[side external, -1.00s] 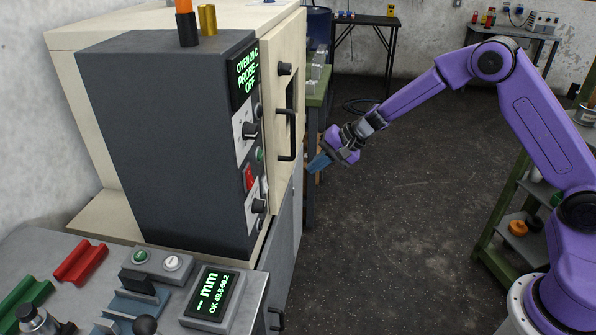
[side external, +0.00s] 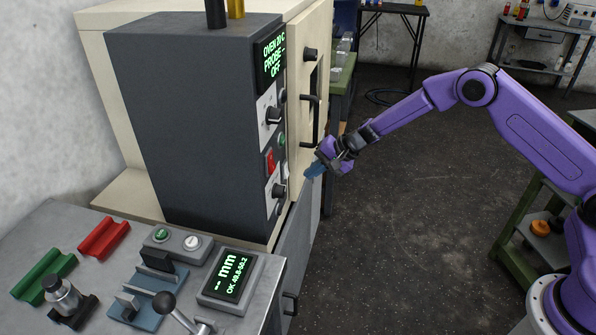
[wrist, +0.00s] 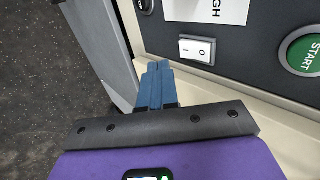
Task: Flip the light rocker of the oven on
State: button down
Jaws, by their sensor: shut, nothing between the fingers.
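The oven's control panel shows a white rocker marked I and O (wrist: 197,49) in the wrist view, beside a green START button (wrist: 305,53). I cannot read a name for this rocker, and its tilt is hard to tell. In the side view a small pale patch beside the red switch (side external: 270,161) may be the same rocker. My gripper (side external: 313,172) has its blue fingers together and empty. In the wrist view the fingertips (wrist: 158,66) are just left of and below the rocker, apart from it in the picture.
The oven display (side external: 270,55) reads OVEN 20 C, PROBE --, OFF. A black door handle (side external: 311,120) stands out near my gripper. A grey bench (side external: 60,225) with fixtures and a gauge display (side external: 231,275) is in front.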

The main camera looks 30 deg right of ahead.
aim_at(284, 181)
jog(key=shift+w+a+f, duration=0.25)
jog(key=shift+w+a, duration=0.5)
jog(key=shift+w, duration=0.05)
jog(key=shift+w+a+f, duration=0.2)
jog(key=shift+w+a, duration=0.55)
jog(key=shift+w+a+f, duration=0.1)
jog(key=shift+w+a, duration=0.05)
jog(key=shift+r, duration=0.2)
